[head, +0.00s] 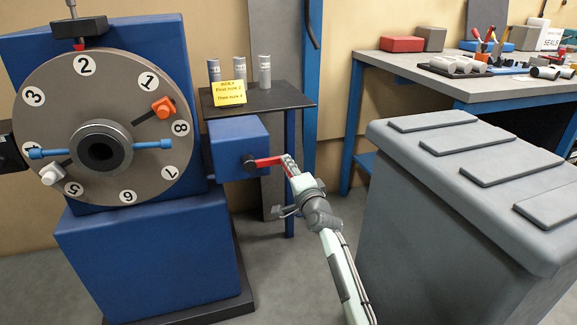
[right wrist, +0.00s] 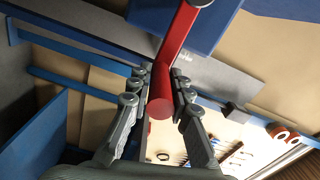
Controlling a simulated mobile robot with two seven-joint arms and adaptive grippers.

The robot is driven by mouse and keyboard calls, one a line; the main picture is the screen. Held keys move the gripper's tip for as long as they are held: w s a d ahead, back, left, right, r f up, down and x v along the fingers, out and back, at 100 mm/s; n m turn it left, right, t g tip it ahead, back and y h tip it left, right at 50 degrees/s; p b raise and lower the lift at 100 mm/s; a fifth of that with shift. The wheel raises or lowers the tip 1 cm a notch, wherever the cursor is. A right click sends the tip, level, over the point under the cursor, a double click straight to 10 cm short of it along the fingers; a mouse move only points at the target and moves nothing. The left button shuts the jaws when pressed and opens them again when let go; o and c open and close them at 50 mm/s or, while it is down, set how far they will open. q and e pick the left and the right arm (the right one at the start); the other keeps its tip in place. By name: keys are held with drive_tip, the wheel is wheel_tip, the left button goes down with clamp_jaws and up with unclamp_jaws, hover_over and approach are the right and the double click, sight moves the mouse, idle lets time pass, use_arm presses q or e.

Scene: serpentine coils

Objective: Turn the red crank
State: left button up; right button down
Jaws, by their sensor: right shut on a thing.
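The red crank (head: 266,162) sticks out to the right from the blue box on the machine's right side, its arm nearly level. My right gripper (head: 289,160) is at the crank's outer end, shut on its handle. In the right wrist view the red crank (right wrist: 176,50) runs down from the top, and its round handle end (right wrist: 160,108) lies between the two fingers of my right gripper (right wrist: 158,98). My left gripper is not in view.
A small dark shelf (head: 270,98) with grey cylinders and a yellow note (head: 229,93) stands behind the crank box. A large grey bin (head: 470,190) stands close to the right of my right arm. A workbench (head: 450,82) with tools is at the back right.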

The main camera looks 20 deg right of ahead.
drive_tip(key=shift+r, duration=0.1)
drive_tip(key=c, duration=1.4)
unclamp_jaws()
drive_tip(key=s, duration=1.2)
drive_tip(key=shift+d, duration=0.2)
drive_tip(key=s+a+f+n+g+y, duration=0.1)
drive_tip(key=s+f+n+g, duration=0.35)
drive_tip(key=s+f, duration=0.4)
drive_tip(key=s+f+n+g, duration=0.3)
drive_tip(key=s+f+n, duration=0.2)
drive_tip(key=f, duration=0.6)
drive_tip(key=s+d+f+n+g+h, duration=0.1)
drive_tip(key=s+d+f+n+g, duration=0.1)
drive_tip(key=s, duration=0.4)
drive_tip(key=s+d+f+n+g+h, duration=0.1)
drive_tip(key=s+d+f+n+g, duration=0.1)
drive_tip(key=s+f, duration=0.3)
drive_tip(key=s+d+f+n+g+h, duration=0.1)
drive_tip(key=s+d+f+n+g, duration=0.1)
drive_tip(key=s, duration=0.7)
drive_tip(key=shift+f+n+g, duration=0.75)
drive_tip(key=shift+f, duration=0.15)
